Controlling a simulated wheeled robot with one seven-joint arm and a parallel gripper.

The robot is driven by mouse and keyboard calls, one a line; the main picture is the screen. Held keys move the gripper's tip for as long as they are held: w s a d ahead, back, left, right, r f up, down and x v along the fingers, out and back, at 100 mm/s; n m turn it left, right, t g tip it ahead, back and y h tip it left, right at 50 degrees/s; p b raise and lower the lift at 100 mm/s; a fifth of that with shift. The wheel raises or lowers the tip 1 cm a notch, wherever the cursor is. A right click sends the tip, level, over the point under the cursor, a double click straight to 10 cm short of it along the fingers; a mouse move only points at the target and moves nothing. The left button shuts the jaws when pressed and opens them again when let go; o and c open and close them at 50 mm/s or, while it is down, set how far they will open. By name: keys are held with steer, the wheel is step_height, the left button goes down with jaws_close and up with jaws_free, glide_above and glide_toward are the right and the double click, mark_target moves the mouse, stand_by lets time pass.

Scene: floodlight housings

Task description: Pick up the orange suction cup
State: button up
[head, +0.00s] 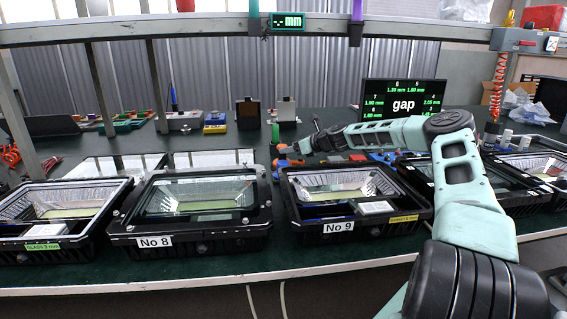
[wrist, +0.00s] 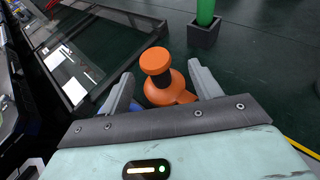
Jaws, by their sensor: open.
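The orange suction cup (wrist: 157,69) stands on the dark green bench in the wrist view, with a round knob on top and a wider base. My gripper (wrist: 160,90) is open, with one grey finger on each side of the cup. In the head view, my gripper (head: 300,148) is over the bench behind the No 9 housing, among small orange and blue items. I cannot make out the cup clearly there.
A framed glass panel (wrist: 95,45) lies left of the cup in the wrist view. A green post in a dark block (wrist: 204,32) stands behind it. Floodlight housings, including No 8 (head: 195,207) and No 9 (head: 345,196), line the front edge. Bench right of the cup is clear.

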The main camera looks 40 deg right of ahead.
mark_target(283, 146)
steer(key=x, duration=0.4)
steer(key=shift+w+a+r, duration=0.1)
steer(key=shift+a+r, duration=0.05)
steer(key=shift+a, duration=0.1)
jaws_close()
steer(key=shift+r, duration=0.15)
steer(key=shift+r, duration=0.85)
step_height(283, 146, up, 5)
steer(key=shift+d+r, duration=0.15)
steer(key=shift+r, duration=0.1)
steer(key=s+d, duration=0.9)
steer(key=d, duration=0.6)
steer(key=shift+s, duration=0.2)
steer(key=shift+f, duration=0.1)
